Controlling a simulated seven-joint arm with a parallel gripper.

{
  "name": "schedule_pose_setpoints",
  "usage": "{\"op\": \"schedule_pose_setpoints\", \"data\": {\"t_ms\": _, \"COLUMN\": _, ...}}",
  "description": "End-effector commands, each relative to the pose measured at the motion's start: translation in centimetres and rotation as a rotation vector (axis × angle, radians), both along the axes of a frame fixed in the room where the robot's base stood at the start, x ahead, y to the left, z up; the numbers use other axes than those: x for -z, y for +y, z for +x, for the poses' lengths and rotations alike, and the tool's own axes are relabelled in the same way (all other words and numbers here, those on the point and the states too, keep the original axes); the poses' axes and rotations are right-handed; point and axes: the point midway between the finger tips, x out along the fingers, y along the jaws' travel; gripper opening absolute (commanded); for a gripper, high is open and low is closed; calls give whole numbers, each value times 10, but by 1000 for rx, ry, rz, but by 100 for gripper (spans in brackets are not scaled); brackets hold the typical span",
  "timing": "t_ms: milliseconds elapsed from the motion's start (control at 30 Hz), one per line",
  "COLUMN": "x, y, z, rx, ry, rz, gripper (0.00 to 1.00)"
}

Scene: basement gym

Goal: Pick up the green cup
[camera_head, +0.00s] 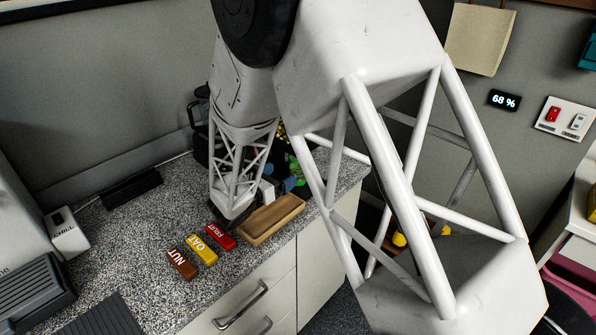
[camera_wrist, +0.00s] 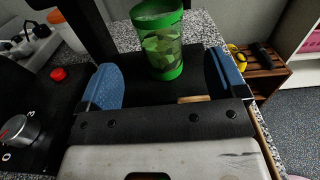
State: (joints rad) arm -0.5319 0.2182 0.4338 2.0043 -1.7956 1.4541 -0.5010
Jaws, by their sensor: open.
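The green cup (camera_wrist: 160,42) stands at the top middle of the wrist view, with a solid green rim and base and a paler patterned band. My gripper (camera_wrist: 160,62) is open, its blue pads left and right of the cup's lower part in the picture, with a gap on each side. No contact shows. In the head view my gripper (camera_head: 268,187) is at the counter's right end, partly hidden by my arm. A small green patch beside it may be the cup, but I cannot tell.
A wooden tray (camera_head: 270,219) lies on the speckled counter (camera_head: 140,225) near its front edge. NUT (camera_head: 181,264), OAT (camera_head: 202,248) and FRUIT (camera_head: 221,237) bars lie left of it. The wrist view shows a red button (camera_wrist: 58,74), a knob (camera_wrist: 16,131) and a wooden crate (camera_wrist: 262,68).

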Motion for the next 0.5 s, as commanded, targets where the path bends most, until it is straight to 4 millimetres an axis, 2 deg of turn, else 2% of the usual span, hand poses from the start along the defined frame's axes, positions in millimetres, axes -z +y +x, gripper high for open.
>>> {"op": "schedule_pose_setpoints", "data": {"t_ms": 200, "x": 0, "y": -10, "z": 11, "rx": 0, "ry": 0, "rz": 1, "gripper": 90}}
{"op": "schedule_pose_setpoints", "data": {"t_ms": 500, "x": 0, "y": -12, "z": 12, "rx": 0, "ry": -1, "rz": 1, "gripper": 90}}
